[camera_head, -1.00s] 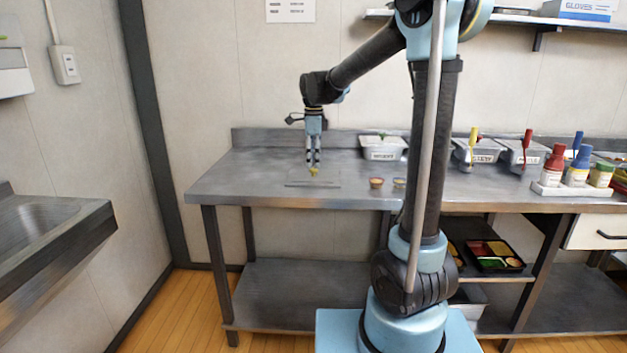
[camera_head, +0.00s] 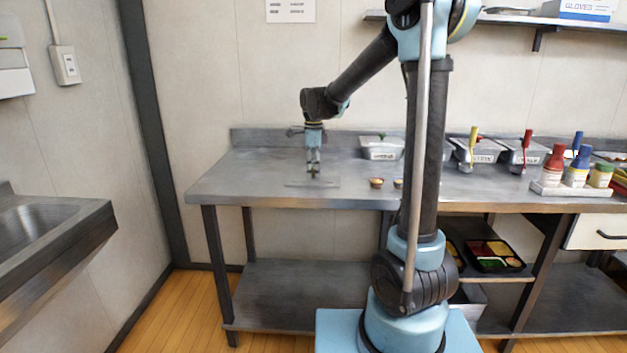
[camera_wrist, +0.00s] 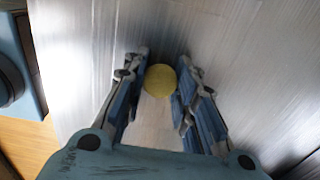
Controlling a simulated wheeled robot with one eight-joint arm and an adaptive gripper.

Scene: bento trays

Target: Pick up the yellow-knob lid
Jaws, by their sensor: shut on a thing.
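The yellow-knob lid is a clear flat sheet (camera_head: 326,183) on the left part of the steel table, faint against the metal. Its round yellow knob (camera_wrist: 160,80) shows between the fingertips in the wrist view. My gripper (camera_head: 313,172) points down over the lid, and it also shows in the wrist view (camera_wrist: 158,88). Its fingers are shut on the knob. In the head view the fingers mostly hide the knob. I cannot tell whether the lid is clear of the table.
Two small cups (camera_head: 377,183) stand just right of the lid. A grey container (camera_head: 382,150) sits behind them, with more containers (camera_head: 478,153) and a bottle rack (camera_head: 565,190) further right. The table's left end (camera_head: 220,180) is bare.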

